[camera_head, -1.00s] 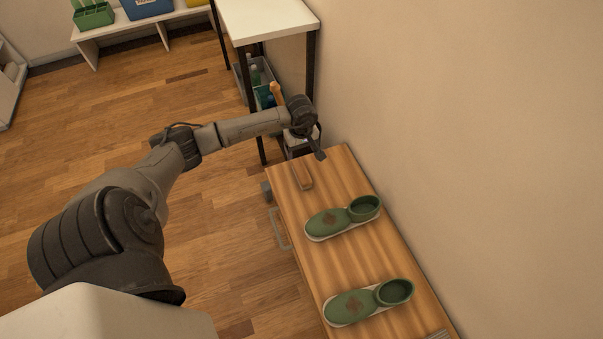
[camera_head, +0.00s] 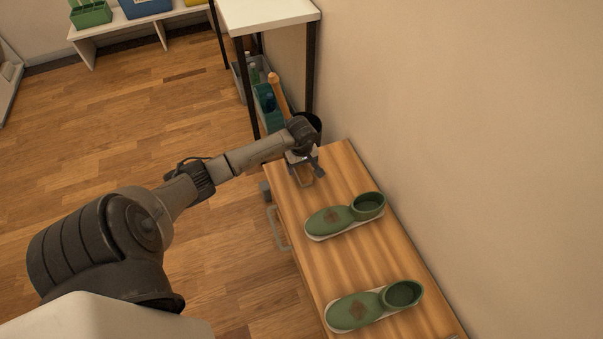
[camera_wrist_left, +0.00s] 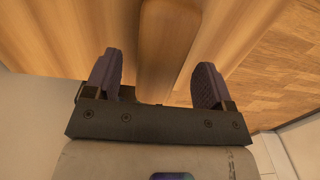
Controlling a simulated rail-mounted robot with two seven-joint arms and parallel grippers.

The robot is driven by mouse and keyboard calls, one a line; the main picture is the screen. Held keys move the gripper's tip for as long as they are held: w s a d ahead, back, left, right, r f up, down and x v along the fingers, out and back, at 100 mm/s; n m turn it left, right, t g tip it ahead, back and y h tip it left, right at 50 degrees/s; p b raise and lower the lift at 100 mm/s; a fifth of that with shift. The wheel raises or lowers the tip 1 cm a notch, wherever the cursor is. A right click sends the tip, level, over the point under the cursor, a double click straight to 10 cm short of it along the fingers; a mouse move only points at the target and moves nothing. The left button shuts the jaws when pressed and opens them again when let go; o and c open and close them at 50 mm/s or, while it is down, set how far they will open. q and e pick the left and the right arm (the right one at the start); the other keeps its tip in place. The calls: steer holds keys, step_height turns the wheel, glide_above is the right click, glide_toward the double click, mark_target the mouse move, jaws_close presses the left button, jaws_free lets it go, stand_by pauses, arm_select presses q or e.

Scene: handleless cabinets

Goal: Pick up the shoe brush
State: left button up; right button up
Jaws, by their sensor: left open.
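The shoe brush, a narrow wooden block, lies on the far end of the wooden cabinet top (camera_head: 345,240). In the head view my left gripper (camera_head: 309,172) is over the brush and hides much of it. In the left wrist view the wooden brush (camera_wrist_left: 168,45) runs between the two spread fingers of the left gripper (camera_wrist_left: 158,65). There is a gap on each side of it, so the gripper is open and not closed on it. My right gripper is not in view.
Two green shoes, a farther one (camera_head: 335,220) and a nearer one (camera_head: 355,310), stand on the cabinet top. A wall (camera_head: 480,150) borders its right side. A white-topped table (camera_head: 268,14) with bins beneath stands beyond. Wood floor (camera_head: 120,140) lies open at left.

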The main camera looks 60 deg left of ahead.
arm_select(q)
steer(key=shift+f, duration=0.6)
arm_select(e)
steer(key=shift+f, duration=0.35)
arm_select(q)
steer(key=shift+a, duration=0.1)
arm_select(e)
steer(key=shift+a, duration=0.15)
arm_select(q)
steer(key=c, duration=1.1)
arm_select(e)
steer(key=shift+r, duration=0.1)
arm_select(q)
steer(key=shift+r, duration=0.15)
